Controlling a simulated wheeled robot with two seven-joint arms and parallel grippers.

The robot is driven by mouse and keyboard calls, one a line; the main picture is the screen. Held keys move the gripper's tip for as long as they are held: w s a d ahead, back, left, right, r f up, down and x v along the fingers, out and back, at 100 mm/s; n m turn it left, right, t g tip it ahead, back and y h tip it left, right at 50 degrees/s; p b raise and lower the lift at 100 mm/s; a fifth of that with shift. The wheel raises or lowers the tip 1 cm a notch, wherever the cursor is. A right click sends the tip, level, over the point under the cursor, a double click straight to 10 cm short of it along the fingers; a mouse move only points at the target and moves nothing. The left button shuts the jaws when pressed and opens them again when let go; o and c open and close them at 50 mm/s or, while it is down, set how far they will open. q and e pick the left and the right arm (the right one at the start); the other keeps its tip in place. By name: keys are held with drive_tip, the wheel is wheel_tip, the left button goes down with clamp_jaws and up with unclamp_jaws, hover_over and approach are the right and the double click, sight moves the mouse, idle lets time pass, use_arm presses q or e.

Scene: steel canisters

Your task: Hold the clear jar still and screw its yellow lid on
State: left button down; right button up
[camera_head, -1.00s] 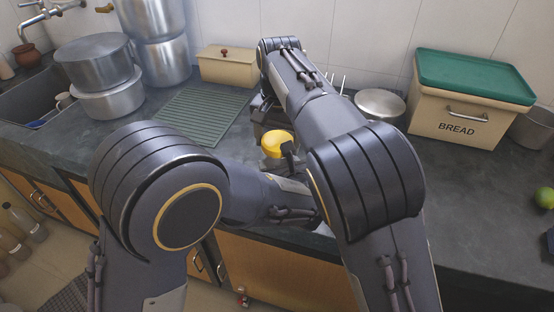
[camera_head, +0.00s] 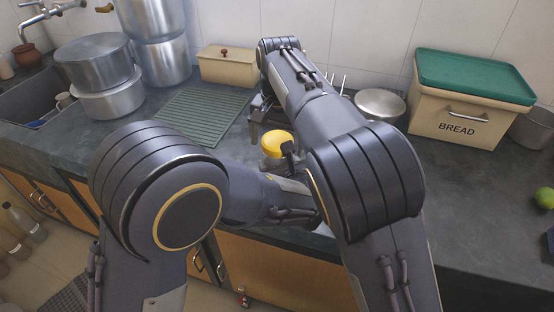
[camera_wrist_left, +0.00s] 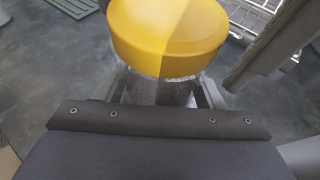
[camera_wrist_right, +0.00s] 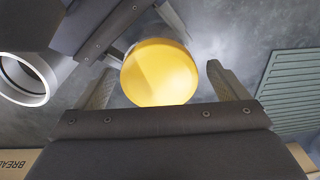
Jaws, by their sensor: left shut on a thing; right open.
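The yellow lid (camera_head: 274,142) sits on top of the clear jar, at the middle of the head view. In the left wrist view the lid (camera_wrist_left: 168,35) covers the jar's top, and the jar's glass (camera_wrist_left: 162,91) shows just below. My left gripper (camera_wrist_left: 163,92) is shut on the jar, one finger on each side under the lid. My right gripper (camera_wrist_right: 162,72) is open, with the lid (camera_wrist_right: 159,73) seen between its fingers and gaps on both sides. The jar's lower part is mostly hidden, and I cannot tell how tight the lid is.
A green ribbed mat (camera_head: 205,115) lies left of the jar. A cream box (camera_head: 226,66), a dish rack (camera_head: 338,82), a round steel canister (camera_head: 380,104) and the bread bin (camera_head: 468,108) stand behind. Steel pots (camera_head: 97,62) are at left. The right counter has free room.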

drive_tip(key=shift+r, duration=2.3)
drive_tip(key=shift+c, duration=0.8)
drive_tip(key=r+n, duration=0.1)
drive_tip(key=n, duration=0.2)
drive_tip(key=shift+r+n, duration=0.2)
drive_tip(key=shift+n, duration=0.1)
wheel_tip(320, 180, up, 2)
drive_tip(key=n, duration=0.5)
drive_tip(key=shift+s+n, duration=0.15)
drive_tip(key=shift+n, duration=0.15)
use_arm(q)
drive_tip(key=shift+f, duration=0.1)
